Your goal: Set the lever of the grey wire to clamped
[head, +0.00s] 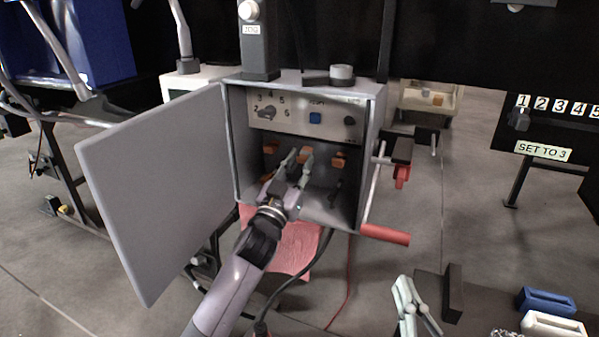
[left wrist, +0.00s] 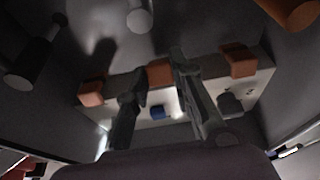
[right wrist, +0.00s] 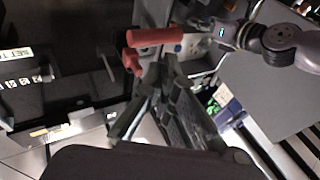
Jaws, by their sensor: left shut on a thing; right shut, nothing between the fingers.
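An open grey box (head: 368,150) holds a row of orange levers: a left one (head: 270,147), a middle one (head: 307,151) and a right one (head: 339,160). My left gripper (head: 296,158) reaches into the box and is shut on the middle orange lever. In the left wrist view, my left fingers (left wrist: 158,80) stand either side of the middle lever (left wrist: 160,72), with an orange lever (left wrist: 91,94) and another (left wrist: 238,62) apart on the sides. No grey wire can be made out. My right gripper (head: 404,284) is shut and empty, outside the box at lower right.
The box's door (head: 160,190) stands open to the left. Its upper panel has a numbered dial (head: 266,112) and a blue button (head: 315,118). A red handle (head: 385,235) sticks out at lower right; it also shows in the right wrist view (right wrist: 157,37).

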